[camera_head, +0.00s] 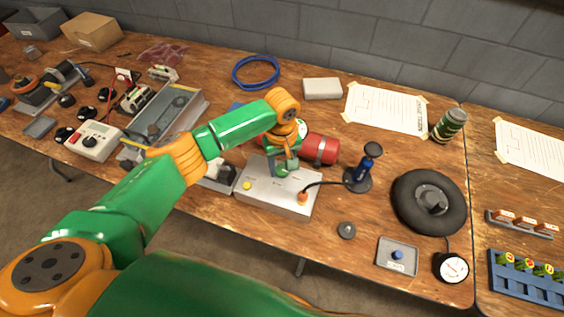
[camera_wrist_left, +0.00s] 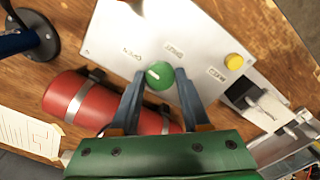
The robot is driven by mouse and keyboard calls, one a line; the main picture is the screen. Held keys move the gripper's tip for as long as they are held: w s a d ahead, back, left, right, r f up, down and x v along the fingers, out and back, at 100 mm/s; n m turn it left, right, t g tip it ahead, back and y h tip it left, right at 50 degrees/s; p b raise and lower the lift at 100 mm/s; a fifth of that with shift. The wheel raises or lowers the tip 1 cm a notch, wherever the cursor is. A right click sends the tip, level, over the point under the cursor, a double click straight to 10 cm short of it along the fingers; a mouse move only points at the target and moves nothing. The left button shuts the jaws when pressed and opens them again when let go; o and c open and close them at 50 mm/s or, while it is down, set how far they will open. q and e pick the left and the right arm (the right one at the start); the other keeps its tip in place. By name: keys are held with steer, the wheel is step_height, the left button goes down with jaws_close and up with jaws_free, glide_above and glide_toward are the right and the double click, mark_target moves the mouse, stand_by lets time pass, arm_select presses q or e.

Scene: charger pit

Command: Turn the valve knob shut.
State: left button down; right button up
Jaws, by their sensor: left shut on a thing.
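The valve knob (camera_wrist_left: 159,76) is a round green knob with a short white mark on the left part of its face in the left wrist view. It sits on a pale grey metal panel box (camera_head: 265,202), also seen in the left wrist view (camera_wrist_left: 110,40). The panel has printed labels that look like OPEN and SHUT near the knob. My left gripper (camera_head: 285,165) comes down on the panel's back edge in the head view, hiding the knob there. In the left wrist view its two fingers (camera_wrist_left: 159,80) are shut on the knob's opposite sides. My right gripper is not in view.
A red cylinder (camera_head: 322,150) lies strapped just behind the panel. A yellow button (camera_head: 247,186) and an orange plug with a black hose (camera_head: 303,197) are on the panel. A blue pump (camera_head: 364,172) and a tire (camera_head: 405,200) stand to the right. Bare wood shows in front right.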

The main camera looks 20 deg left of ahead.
arm_select(q)
steer(key=m+p, duration=0.2)
steer(key=shift+r+m, duration=0.2)
steer(key=shift+m, duration=0.1)
steer(key=m+p, duration=0.2)
steer(key=m, duration=0.2)
steer(key=shift+f, duration=0.1)
steer(key=m+p, duration=0.1)
steer(key=m, duration=0.8)
steer(key=shift+f+m, duration=0.1)
steer(key=shift+m, duration=0.6)
steer(key=shift+c, duration=1.8)
jaws_free()
